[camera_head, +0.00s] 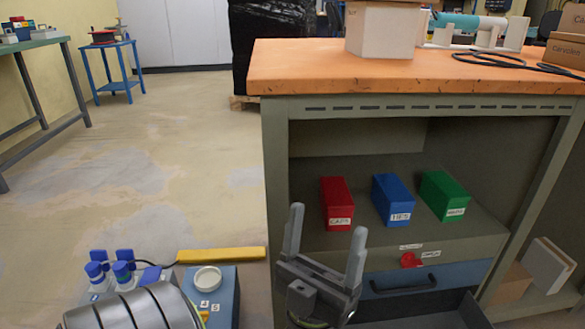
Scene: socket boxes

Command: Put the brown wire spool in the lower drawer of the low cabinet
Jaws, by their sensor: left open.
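My left gripper (328,218) is open, with its two grey fingers upright and apart and nothing between them. It is in front of the left part of a grey-green cabinet (276,190) under an orange worktop. In the cabinet, a blue drawer front (437,277) with a black handle sits under the shelf. Below it an open drawer (440,318) with a dark inside is cut by the bottom edge. I cannot make out a brown wire spool for certain. My right gripper is not in view.
Red (337,203), blue (393,200) and green (444,196) labelled boxes stand on the shelf. A red object (410,260) lies at its front edge. A blue unit with a white knob (207,278) is at lower left. Floor (190,150) beyond is clear.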

